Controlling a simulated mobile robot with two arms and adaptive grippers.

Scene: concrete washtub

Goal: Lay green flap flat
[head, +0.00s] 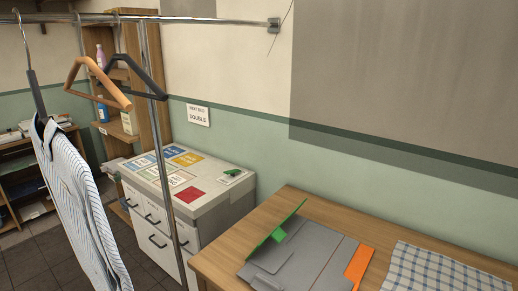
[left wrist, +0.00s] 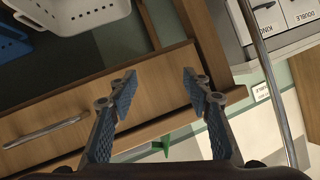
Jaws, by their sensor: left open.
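The green flap (head: 274,233) stands tilted up along the left side of a grey folding board (head: 312,258) on the wooden table (head: 222,264) in the head view. An orange flap (head: 358,264) is on the board's right side. In the left wrist view my left gripper (left wrist: 159,82) is open and empty between its fingers. A small green piece (left wrist: 165,143), likely the flap, shows beyond the fingers near the wooden edge. My grippers are not in the head view.
A checked cloth (head: 435,272) lies right of the board. A white drawer cabinet (head: 212,208) stands left of the table. A metal rail post (head: 160,130) with hangers and a striped shirt (head: 75,200) is at left. The wrist view shows a drawer handle (left wrist: 45,131) and white basket (left wrist: 75,12).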

